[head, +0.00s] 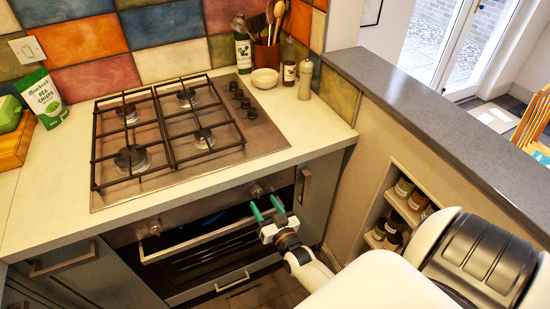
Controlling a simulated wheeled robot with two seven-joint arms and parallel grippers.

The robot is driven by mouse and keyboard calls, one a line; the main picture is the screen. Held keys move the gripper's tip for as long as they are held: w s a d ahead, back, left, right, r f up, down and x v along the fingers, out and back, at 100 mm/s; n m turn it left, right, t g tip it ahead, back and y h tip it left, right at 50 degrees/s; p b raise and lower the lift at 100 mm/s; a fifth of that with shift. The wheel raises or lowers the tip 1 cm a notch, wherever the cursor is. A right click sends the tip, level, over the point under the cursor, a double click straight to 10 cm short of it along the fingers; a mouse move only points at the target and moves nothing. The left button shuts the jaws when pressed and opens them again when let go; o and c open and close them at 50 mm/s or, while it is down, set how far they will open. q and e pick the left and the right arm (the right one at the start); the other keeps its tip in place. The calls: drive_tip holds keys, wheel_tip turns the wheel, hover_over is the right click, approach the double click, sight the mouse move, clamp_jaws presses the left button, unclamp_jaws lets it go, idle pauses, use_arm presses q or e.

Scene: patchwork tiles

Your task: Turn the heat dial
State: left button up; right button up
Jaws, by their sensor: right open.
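The oven's front panel bears a round silver right dial (257,190) and a round left dial (155,228). My right gripper (267,206) has green fingertips that are apart with nothing between them. It is just below and beside the right dial; I cannot tell whether a finger touches it. Several dark hob knobs (245,103) stand in a row at the right side of the gas hob (215,145). Which dial sets the heat cannot be told from the picture. My left gripper is not in view.
The oven door handle (205,242) runs close to the gripper's left. The worktop edge (215,193) is above it. A low wall with a grey ledge (430,125) and a shelf of jars (404,187) stands right.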

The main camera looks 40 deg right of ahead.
drive_tip(key=s+a+b, duration=0.1)
drive_tip(key=s, duration=0.7)
drive_tip(key=shift+s+a, duration=0.2)
drive_tip(key=shift+a, duration=0.1)
drive_tip(key=shift+f, duration=0.1)
drive_tip(key=s+a+f+n+g+y, duration=0.1)
drive_tip(key=s+a+f+g, duration=0.15)
drive_tip(key=f, duration=0.55)
drive_tip(key=s+a+f+n+g+y, duration=0.1)
drive_tip(key=s+a+f+g, duration=0.2)
drive_tip(key=f, duration=0.5)
drive_tip(key=s+a+f+n+g+y, duration=0.1)
drive_tip(key=s+f+n+g, duration=0.15)
drive_tip(key=s+f, duration=0.4)
drive_tip(key=s+f+n+g, duration=0.1)
drive_tip(key=s+f+g, duration=0.3)
drive_tip(key=s, duration=0.6)
drive_tip(key=s+f+n+g, duration=0.1)
drive_tip(key=s+f+g, duration=0.4)
drive_tip(key=s+f, duration=0.4)
drive_tip(key=shift+s+f, duration=0.3)
drive_tip(key=shift+s, duration=0.35)
drive_tip(key=shift+a, duration=0.15)
